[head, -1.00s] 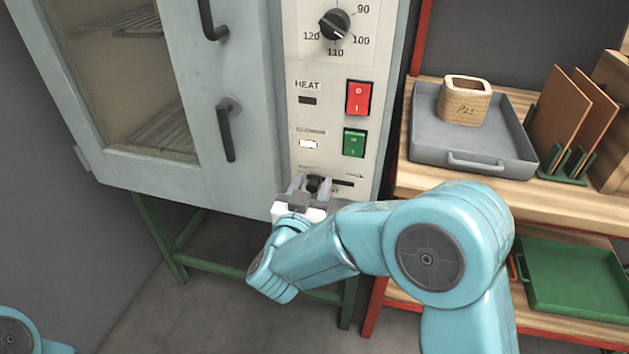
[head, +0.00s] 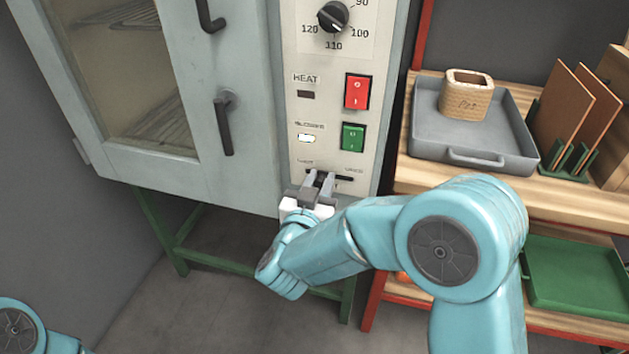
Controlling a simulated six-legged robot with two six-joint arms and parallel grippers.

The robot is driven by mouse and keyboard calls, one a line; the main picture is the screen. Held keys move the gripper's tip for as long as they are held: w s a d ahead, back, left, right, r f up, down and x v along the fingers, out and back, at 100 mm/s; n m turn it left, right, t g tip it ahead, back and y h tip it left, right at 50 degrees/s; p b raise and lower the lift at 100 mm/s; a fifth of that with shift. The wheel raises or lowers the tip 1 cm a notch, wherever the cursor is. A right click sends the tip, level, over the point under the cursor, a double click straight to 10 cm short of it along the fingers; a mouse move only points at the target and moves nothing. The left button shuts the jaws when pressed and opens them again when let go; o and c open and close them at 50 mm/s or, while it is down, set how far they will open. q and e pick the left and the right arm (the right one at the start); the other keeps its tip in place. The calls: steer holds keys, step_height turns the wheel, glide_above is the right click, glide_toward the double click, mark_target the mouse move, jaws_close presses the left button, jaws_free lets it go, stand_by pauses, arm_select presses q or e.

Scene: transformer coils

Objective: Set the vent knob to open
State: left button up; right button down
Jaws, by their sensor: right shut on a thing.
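The vent control is a small dark knob on a horizontal black slot (head: 344,178) low on the oven's control panel (head: 300,122). The lettering above the slot is too small to read surely. My right gripper (head: 319,178) is at the left part of the slot, its two grey fingers shut on the knob, which they mostly hide. My left gripper is out of view; only part of my left arm shows at the bottom left.
Above the slot are a green switch (head: 353,137), a red switch (head: 357,91) and a temperature dial (head: 333,17). The oven door (head: 212,120) is shut. To the right, a shelf (head: 400,178) bears a grey tray (head: 475,160) with a wound coil (head: 466,98).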

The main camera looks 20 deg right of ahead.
mark_target(346, 176)
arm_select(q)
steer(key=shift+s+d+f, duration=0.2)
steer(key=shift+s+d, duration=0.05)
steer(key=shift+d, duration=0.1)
arm_select(e)
steer(key=d, duration=0.1)
steer(key=s+d, duration=0.2)
steer(key=shift+s+d, duration=0.25)
steer(key=shift+d, duration=0.2)
steer(key=c, duration=1.1)
jaws_free()
steer(key=shift+o, duration=0.7)
steer(key=shift+s, duration=0.1)
arm_select(q)
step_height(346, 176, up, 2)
steer(key=shift+p, duration=0.85)
arm_select(e)
steer(key=v, duration=1.6)
steer(key=shift+a, duration=0.2)
